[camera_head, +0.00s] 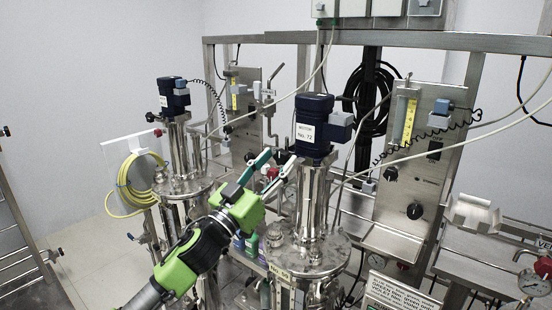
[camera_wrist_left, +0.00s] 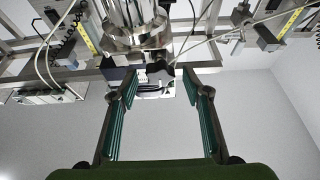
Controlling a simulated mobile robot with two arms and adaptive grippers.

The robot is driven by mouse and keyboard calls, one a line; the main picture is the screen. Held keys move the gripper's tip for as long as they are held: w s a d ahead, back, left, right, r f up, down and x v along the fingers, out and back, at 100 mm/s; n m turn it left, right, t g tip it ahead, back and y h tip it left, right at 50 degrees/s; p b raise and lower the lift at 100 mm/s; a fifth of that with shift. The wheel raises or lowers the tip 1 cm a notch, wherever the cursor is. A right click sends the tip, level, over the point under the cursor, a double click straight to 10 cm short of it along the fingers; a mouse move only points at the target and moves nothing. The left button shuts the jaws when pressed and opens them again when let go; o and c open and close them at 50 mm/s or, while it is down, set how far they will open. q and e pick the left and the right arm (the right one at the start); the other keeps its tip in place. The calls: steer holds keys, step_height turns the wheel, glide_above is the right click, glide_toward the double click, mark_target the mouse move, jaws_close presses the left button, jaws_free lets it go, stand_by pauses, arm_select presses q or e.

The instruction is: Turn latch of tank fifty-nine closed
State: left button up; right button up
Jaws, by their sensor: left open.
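The near steel tank (camera_head: 318,252) stands at the centre, with a yellowish tag on its front edge that I cannot read surely. A steel column and a dark blue motor (camera_head: 314,128) labelled No. 72 rise from its lid. My left gripper (camera_head: 279,163) is open and appears beside the column, below the motor. In the left wrist view its fingers (camera_wrist_left: 160,88) are spread, with a dark rounded part (camera_wrist_left: 160,69) just beyond and between the tips. I cannot tell whether this is the latch, or whether it is touched. My right gripper is not in view.
A second steel tank (camera_head: 184,182) with a blue motor (camera_head: 174,95) stands behind to the left. A steel panel (camera_head: 420,150) with knobs and a yellow-scaled gauge stands to the right. Steel frame rails and hanging cables surround the tanks. Open floor shows at the left.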

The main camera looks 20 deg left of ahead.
arm_select(q)
steer(key=shift+w, duration=0.1)
steer(key=c, duration=1.1)
